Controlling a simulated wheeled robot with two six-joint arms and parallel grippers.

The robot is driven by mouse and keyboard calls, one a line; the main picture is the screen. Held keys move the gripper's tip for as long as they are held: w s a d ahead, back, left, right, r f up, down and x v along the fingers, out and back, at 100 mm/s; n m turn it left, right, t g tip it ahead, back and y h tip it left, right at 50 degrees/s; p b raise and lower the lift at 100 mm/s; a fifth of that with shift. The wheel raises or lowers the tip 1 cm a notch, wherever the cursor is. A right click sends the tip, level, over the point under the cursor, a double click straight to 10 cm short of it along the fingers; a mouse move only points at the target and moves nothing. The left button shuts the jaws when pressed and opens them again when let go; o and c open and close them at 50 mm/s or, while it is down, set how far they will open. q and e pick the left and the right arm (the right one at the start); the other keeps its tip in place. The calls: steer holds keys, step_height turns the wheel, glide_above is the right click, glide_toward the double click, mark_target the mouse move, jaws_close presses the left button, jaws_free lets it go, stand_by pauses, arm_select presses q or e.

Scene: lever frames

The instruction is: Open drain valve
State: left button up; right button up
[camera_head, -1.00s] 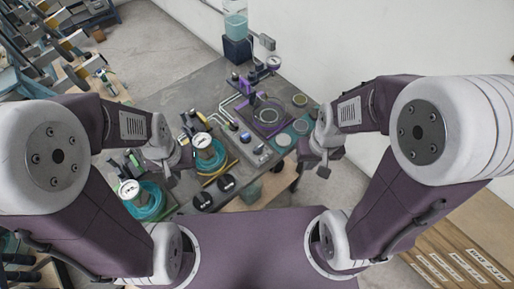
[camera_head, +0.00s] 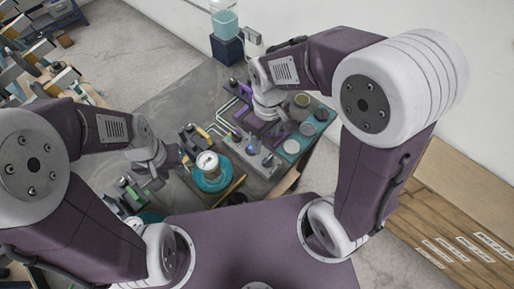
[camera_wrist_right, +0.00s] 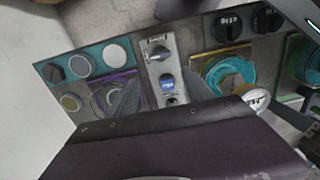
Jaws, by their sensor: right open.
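My right gripper (camera_wrist_right: 163,92) is open and empty; its two grey fingers straddle a grey control strip (camera_wrist_right: 168,65) in the wrist view. The strip carries a selector knob (camera_wrist_right: 159,53), a blue button (camera_wrist_right: 167,86) and a dark knob at its near end. In the head view my right wrist hangs over the purple station (camera_head: 282,127), hiding much of it and the fingers. I cannot tell which part is the drain valve. My left gripper (camera_head: 174,161) is beside the teal vessel (camera_head: 211,183); its jaw state is unclear.
Round pads (camera_head: 291,147) lie on the bench's right side. A tank of pale blue liquid (camera_head: 224,19) stands at the back on a dark block. Black dials (camera_wrist_right: 228,26) and a teal coil (camera_wrist_right: 228,76) show in the wrist view. The bench's far left is bare.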

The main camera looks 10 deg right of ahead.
mark_target(268, 159)
steer(key=f, duration=0.3)
steer(key=s+f, duration=0.1)
steer(key=f, duration=0.2)
steer(key=shift+s+d+f+b, duration=0.15)
steer(key=shift+s+d+b, duration=0.05)
steer(key=shift+b, duration=0.1)
step_height(268, 159, down, 2)
steer(key=shift+s+d, duration=0.15)
steer(key=shift+s+d+f, duration=0.1)
steer(key=shift+s+f, duration=0.05)
steer(key=shift+f, duration=0.1)
steer(key=shift+c, duration=0.3)
jaws_close()
arm_select(q)
steer(key=shift+s+d+f, duration=0.1)
steer(key=shift+s+d, duration=0.35)
steer(key=shift+s, duration=0.25)
